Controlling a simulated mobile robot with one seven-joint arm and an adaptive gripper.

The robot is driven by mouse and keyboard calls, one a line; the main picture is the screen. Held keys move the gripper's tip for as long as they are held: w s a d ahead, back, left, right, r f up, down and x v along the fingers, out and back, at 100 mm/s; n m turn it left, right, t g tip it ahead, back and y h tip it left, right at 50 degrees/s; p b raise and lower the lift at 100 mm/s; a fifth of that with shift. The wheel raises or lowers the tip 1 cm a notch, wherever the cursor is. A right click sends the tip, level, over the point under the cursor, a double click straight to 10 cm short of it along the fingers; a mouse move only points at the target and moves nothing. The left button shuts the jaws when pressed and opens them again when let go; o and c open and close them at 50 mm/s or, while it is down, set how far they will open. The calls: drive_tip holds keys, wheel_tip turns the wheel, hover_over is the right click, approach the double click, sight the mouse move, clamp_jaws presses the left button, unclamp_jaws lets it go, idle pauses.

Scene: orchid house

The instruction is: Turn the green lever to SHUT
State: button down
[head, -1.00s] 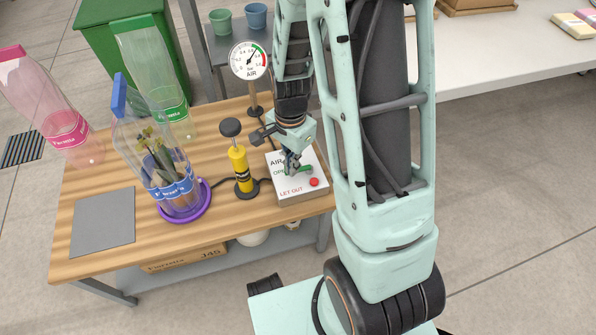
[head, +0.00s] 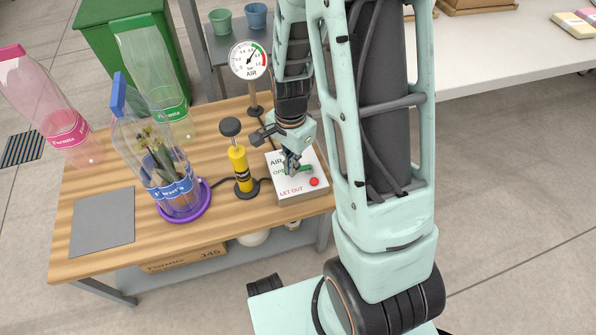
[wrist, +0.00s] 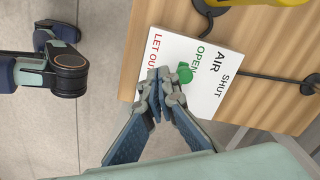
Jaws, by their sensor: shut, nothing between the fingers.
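The green lever (head: 304,169) is on the white AIR panel (head: 291,194), marked OPEN, SHUT and LET OUT. In the wrist view the green lever (wrist: 184,73) shows as a small green piece by the word OPEN, with SHUT further right. My gripper (head: 291,168) is shut and empty, low over the panel, beside the lever. In the wrist view my gripper's fingertips (wrist: 163,78) are together just left of the green piece; I cannot tell whether they touch it. My fingers partly hide the lever and the lettering in the head view.
A red button (head: 314,182) is on the panel's near right. A yellow pump (head: 242,170) and an AIR gauge (head: 249,61) stand close left and behind. A grey mat (head: 103,222) lies front left.

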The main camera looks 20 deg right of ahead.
drive_tip(key=b, duration=0.3)
hover_over(287, 181)
drive_tip(key=s, duration=0.2)
drive_tip(key=shift+s+d+f, duration=0.1)
drive_tip(key=shift+d+f, duration=0.15)
drive_tip(key=shift+f, duration=0.95)
drive_tip(key=shift+s+d+f, duration=0.1)
drive_tip(key=shift+d+f, duration=0.1)
drive_tip(key=shift+f, duration=0.95)
drive_tip(key=shift+w+a, duration=0.2)
drive_tip(key=shift+w, duration=0.35)
drive_tip(key=shift+w+a, duration=0.2)
drive_tip(key=shift+w, duration=1.4)
drive_tip(key=shift+w+p, duration=0.15)
drive_tip(key=shift+p, duration=0.15)
drive_tip(key=shift+w+d, duration=0.25)
drive_tip(key=shift+w, duration=0.65)
